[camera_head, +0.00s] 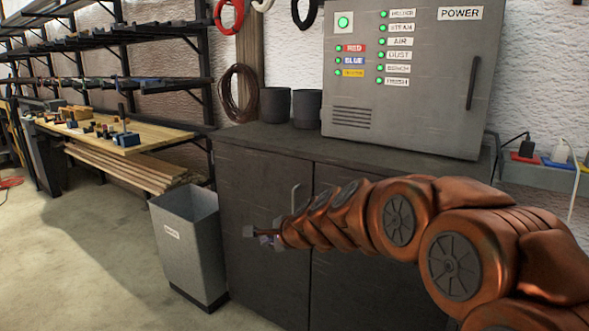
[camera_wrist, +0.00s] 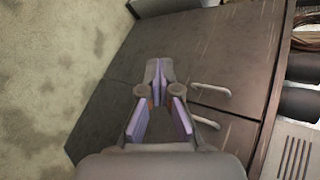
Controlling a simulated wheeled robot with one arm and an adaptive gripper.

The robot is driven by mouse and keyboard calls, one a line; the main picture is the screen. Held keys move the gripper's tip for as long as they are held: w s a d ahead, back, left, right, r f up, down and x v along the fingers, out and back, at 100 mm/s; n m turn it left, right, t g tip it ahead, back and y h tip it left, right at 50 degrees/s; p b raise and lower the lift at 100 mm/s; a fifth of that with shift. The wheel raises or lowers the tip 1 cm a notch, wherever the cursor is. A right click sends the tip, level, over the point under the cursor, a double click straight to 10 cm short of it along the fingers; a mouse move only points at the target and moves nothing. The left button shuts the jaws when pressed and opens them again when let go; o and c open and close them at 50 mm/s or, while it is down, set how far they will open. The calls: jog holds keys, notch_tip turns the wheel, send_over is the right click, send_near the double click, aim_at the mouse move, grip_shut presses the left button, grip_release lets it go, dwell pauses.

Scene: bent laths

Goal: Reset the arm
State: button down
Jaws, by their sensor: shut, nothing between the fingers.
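My arm (camera_head: 400,215) reaches from the lower right across the front of a dark cabinet (camera_head: 255,215). My gripper (camera_head: 262,235) is at its left end, in front of the cabinet doors. In the wrist view my gripper (camera_wrist: 160,72) shows its fingertips together with nothing between them. The cabinet doors (camera_wrist: 110,115) and two pale handles (camera_wrist: 212,89) lie beyond the fingers there. Whether the fingers touch the cabinet cannot be told.
A grey bin (camera_head: 188,250) stands on the floor left of the cabinet. A power panel (camera_head: 405,75) and two dark pots (camera_head: 306,108) stand on the cabinet. A wooden bench (camera_head: 150,137) is at the back left. Floor at the lower left is clear.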

jog(key=s+d+f+n+g+h, duration=0.2)
jog(key=s+d+f+n+g, duration=0.25)
jog(key=s+d, duration=0.65)
jog(key=s+d+f+n+g+h, duration=0.25)
jog(key=s+d+n, duration=0.25)
jog(key=s, duration=1.3)
jog(key=s+d+f+n+g+h, duration=0.2)
jog(key=s+d+f+n+g, duration=0.25)
jog(key=s+d, duration=0.65)
jog(key=s+a+r+p, duration=0.1)
jog(key=s+r+p, duration=0.1)
jog(key=r+p, duration=0.8)
jog(key=s+a+r+t+p, duration=0.1)
jog(key=s+r+p, duration=0.1)
jog(key=r+p, duration=0.8)
notch_tip(320, 180, up, 3)
jog(key=shift+a+f, duration=0.2)
jog(key=shift+a, duration=0.15)
jog(key=shift+s, duration=0.1)
